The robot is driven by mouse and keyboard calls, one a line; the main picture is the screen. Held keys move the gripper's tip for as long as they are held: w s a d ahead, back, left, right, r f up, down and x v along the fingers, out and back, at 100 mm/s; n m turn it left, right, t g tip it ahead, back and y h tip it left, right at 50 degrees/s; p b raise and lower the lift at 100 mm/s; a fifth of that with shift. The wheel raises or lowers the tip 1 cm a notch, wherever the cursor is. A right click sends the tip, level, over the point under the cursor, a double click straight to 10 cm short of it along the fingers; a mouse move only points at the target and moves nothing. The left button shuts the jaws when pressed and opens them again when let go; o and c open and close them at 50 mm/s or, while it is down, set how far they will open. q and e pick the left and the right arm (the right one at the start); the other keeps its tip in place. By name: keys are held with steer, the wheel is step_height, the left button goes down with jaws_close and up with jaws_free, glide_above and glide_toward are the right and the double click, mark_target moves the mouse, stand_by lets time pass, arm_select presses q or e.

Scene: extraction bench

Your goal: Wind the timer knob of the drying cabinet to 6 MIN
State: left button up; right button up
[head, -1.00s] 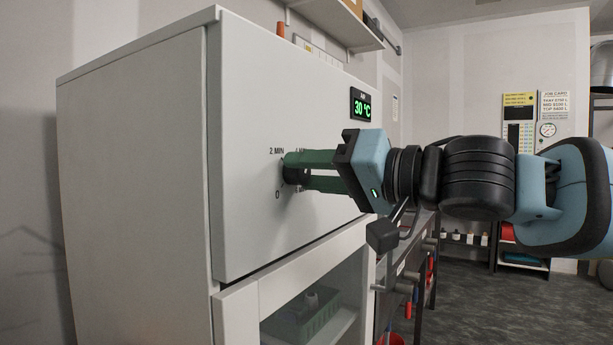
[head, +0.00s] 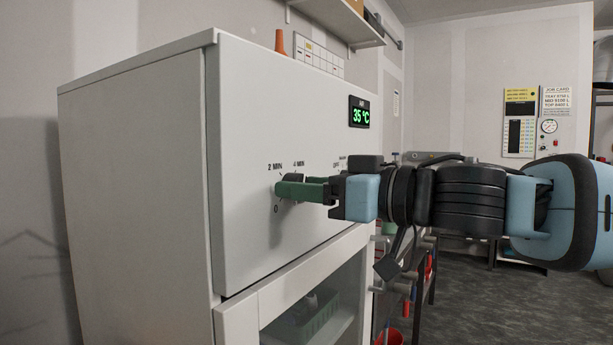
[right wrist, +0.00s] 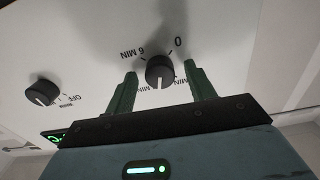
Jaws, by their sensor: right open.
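The timer knob (right wrist: 160,71) is a round black knob with a white mark, on the drying cabinet's pale front (head: 245,120). In the right wrist view its labels are upside down, with 6 MIN and 0 beyond it. The white mark points toward the wrist, between the two nearer MIN labels. My right gripper (head: 284,190) is open, its green fingers (right wrist: 122,93) on either side of the knob with gaps visible. In the head view the fingers mostly hide the knob. My left gripper is not in view.
A second knob (right wrist: 41,93) with an OFF label sits beside the timer knob. Below is a glass-fronted compartment (head: 310,300). A shelf (head: 335,20) hangs above, and a job card (head: 556,100) is on the far wall.

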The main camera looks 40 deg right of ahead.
steer(key=n+p, duration=0.2)
steer(key=n, duration=2.2)
steer(key=shift+n+p, duration=0.3)
steer(key=shift+c, duration=0.4)
